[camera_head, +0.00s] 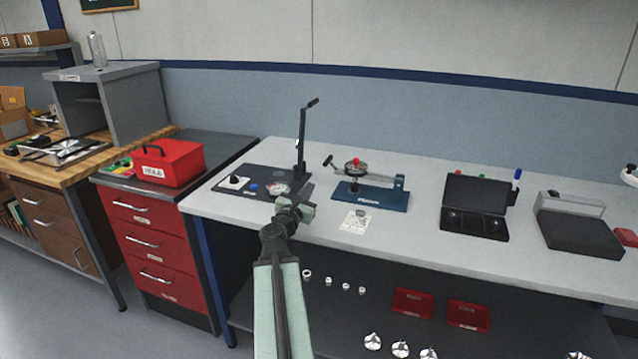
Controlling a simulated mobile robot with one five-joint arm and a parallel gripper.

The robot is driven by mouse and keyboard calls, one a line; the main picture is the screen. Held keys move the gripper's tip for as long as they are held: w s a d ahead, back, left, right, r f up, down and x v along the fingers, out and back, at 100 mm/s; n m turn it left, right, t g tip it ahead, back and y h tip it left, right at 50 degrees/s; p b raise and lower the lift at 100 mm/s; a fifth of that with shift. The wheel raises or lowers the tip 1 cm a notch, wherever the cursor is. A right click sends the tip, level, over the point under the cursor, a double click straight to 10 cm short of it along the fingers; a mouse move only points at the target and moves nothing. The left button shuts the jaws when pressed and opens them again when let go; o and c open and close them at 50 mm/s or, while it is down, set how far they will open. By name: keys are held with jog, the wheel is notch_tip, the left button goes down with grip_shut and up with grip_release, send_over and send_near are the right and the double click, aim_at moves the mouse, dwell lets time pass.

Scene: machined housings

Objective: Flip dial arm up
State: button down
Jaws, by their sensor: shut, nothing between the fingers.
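A fixture with a blue base (371,196) stands on the grey bench. A light grey arm (384,177) lies roughly level over it, joined to a post at the right end. A round part with a red top (355,165) sits at its left, and a black-tipped handle (328,161) sticks out left. I take this grey arm to be the dial arm; the dial face cannot be made out. My gripper (297,196) is shut and empty, left of the blue fixture and apart from it in the picture, in front of the black plate's right end.
A black plate (230,191) with an upright black post (302,145) stands left of the blue fixture, close behind my gripper. A paper card (357,221) lies in front of the fixture. A black box (474,206) stands to the right, with clear bench between.

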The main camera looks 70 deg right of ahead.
jog(key=shift+s+d, duration=0.1)
jog(key=shift+s, duration=0.2)
jog(key=shift+w+d, duration=0.15)
jog(key=shift+d, duration=0.4)
jog(key=d, duration=0.8)
jog(key=shift+w+d+r+p, duration=0.2)
jog(key=shift+d+r+p, duration=0.1)
jog(key=shift+d, duration=0.1)
